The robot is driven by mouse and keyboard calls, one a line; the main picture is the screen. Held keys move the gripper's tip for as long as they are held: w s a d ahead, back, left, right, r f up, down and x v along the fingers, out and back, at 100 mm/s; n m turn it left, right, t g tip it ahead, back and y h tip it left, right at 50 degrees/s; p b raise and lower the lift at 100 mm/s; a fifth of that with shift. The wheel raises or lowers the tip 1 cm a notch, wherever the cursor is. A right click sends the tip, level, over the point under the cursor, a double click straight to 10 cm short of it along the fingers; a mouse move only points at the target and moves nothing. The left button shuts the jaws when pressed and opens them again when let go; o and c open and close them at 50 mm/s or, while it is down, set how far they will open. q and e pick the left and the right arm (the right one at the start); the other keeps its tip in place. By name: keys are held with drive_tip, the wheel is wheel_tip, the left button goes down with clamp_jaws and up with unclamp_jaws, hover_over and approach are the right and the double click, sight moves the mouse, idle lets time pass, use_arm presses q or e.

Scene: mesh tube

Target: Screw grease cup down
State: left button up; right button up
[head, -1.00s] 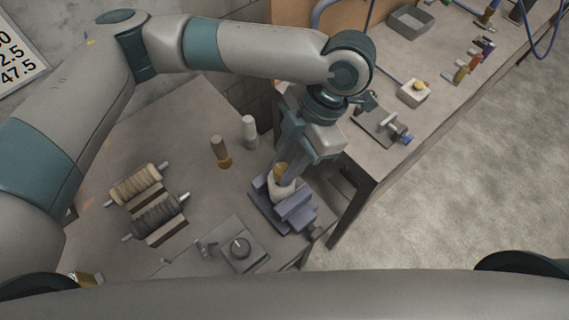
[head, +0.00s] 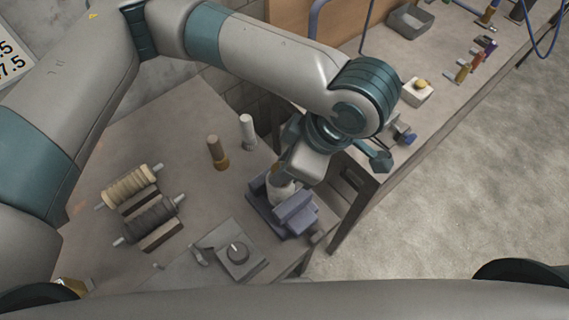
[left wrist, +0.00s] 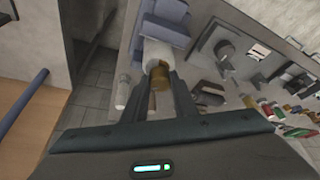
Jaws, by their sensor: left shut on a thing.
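My left gripper (head: 280,172) is over the blue vise (head: 296,213), at the white cylinder (head: 280,190) clamped in it. In the left wrist view, my left gripper's fingers (left wrist: 157,98) are shut on the brass-coloured grease cup (left wrist: 159,84). The cup sits in line with the end of the white cylinder (left wrist: 158,54), and they appear to touch. I cannot tell how far the cup is threaded. In the head view my gripper mostly hides the cup.
Two spools (head: 131,187) lie left on the bench, and a brown-and-tan cylinder (head: 217,153) and a white one (head: 247,132) stand behind the vise. A plate with a round knob (head: 237,252) is in front. A side bench holds a grey bin (head: 410,21) and small tools.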

use_arm(q)
drive_tip(key=shift+f+m, duration=0.1)
drive_tip(key=shift+m, duration=0.2)
drive_tip(key=o, duration=1)
drive_tip(key=shift+o, duration=0.2)
drive_tip(key=b+v, duration=0.2)
drive_tip(key=v, duration=1.5)
drive_tip(key=shift+r+b, duration=0.25)
drive_tip(key=shift+b, duration=0.15)
drive_tip(key=shift+s, duration=0.1)
